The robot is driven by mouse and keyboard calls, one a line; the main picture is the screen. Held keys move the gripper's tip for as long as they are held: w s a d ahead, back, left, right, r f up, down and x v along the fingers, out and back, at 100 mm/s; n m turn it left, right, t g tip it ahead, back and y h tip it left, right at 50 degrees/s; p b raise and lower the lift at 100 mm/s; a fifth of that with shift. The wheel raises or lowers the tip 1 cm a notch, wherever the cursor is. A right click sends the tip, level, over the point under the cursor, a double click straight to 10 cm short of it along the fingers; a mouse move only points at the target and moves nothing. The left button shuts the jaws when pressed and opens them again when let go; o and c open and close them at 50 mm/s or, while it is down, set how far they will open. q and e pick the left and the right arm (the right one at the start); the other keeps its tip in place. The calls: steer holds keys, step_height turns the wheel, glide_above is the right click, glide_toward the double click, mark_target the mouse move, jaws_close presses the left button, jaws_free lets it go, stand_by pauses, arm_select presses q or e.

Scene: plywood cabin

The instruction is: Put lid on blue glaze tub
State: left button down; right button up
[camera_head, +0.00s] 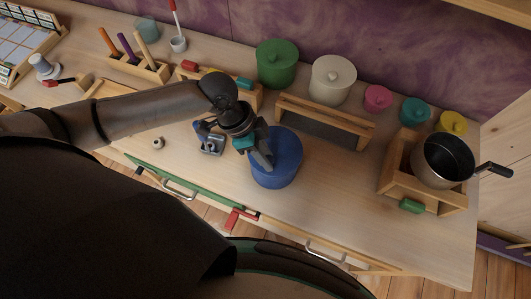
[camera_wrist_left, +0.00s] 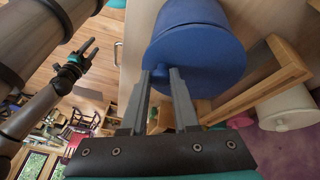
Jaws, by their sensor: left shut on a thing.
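The blue glaze tub (camera_head: 275,178) stands near the front middle of the bench. Its blue lid (camera_head: 288,147) lies over the tub's mouth; whether it is fully seated is hard to tell. My left gripper (camera_head: 265,162) reaches over the lid from the left. In the left wrist view its fingers (camera_wrist_left: 172,80) are shut on the lid's knob, below the blue lid (camera_wrist_left: 203,62) and the tub wall (camera_wrist_left: 188,14). My right gripper (camera_wrist_left: 88,50) shows in the left wrist view, away from the tub, with its fingers apart and empty.
A wooden rack (camera_head: 326,118) is close behind the blue tub. A dark pot (camera_head: 443,160) sits on a wooden stand at right. A small blue-grey item (camera_head: 209,142) lies left of the tub. Bench between tub and stand is clear.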

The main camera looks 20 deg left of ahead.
arm_select(q)
steer(key=shift+f, duration=0.7)
steer(key=c, duration=0.6)
jaws_free()
steer(key=v, duration=1.5)
steer(key=shift+r, duration=0.1)
